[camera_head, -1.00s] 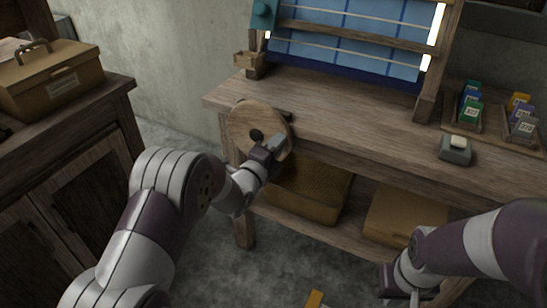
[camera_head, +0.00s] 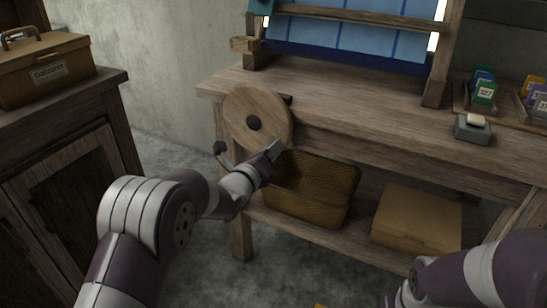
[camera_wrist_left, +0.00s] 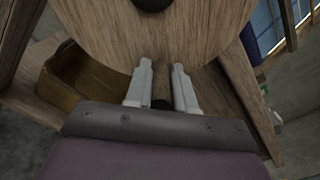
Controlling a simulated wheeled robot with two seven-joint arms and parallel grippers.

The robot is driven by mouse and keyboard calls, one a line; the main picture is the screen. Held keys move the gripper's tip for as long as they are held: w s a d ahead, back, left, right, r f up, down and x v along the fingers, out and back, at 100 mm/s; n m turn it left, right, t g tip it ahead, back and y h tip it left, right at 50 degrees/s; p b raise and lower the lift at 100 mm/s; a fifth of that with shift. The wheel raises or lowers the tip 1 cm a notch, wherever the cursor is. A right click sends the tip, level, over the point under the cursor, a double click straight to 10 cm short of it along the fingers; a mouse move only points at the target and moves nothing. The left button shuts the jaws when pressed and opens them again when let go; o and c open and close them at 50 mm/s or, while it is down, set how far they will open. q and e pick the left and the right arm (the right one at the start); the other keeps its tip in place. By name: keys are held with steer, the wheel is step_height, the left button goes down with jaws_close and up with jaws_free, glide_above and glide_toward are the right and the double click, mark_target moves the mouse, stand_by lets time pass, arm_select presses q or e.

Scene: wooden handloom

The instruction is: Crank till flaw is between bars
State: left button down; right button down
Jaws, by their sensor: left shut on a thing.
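The round wooden crank wheel (camera_head: 240,103) with a dark hub (camera_head: 253,122) is on the loom's left front. My left gripper (camera_head: 274,149) is at the wheel's lower right rim. In the left wrist view its two fingers (camera_wrist_left: 162,88) are shut on the short wooden crank handle (camera_wrist_left: 162,96), below the hub. The blue cloth (camera_head: 345,38) with darker grid lines hangs in the loom frame behind a wooden bar (camera_head: 350,14). I see no flaw on the visible cloth; its top is cut off. My right arm is at lower right, its gripper mostly out of frame.
A wicker basket (camera_head: 310,188) and a cardboard box (camera_head: 417,219) are on the loom's lower shelf. A small grey device (camera_head: 472,129) and colored spools (camera_head: 484,91) are on the bench at right. A case (camera_head: 45,70) stands on the left cabinet.

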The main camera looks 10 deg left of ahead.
arm_select(q)
steer(key=shift+a+f+m+b, duration=0.15)
steer(key=shift+f+m+b, duration=0.25)
steer(key=shift+m, duration=0.1)
steer(key=shift+r, duration=0.1)
steer(key=c, duration=1)
jaws_free()
steer(key=shift+o, duration=0.2)
steer(key=p+v, duration=0.3)
steer(key=v, duration=0.9)
steer(key=shift+s, duration=0.3)
steer(key=shift+a, duration=0.15)
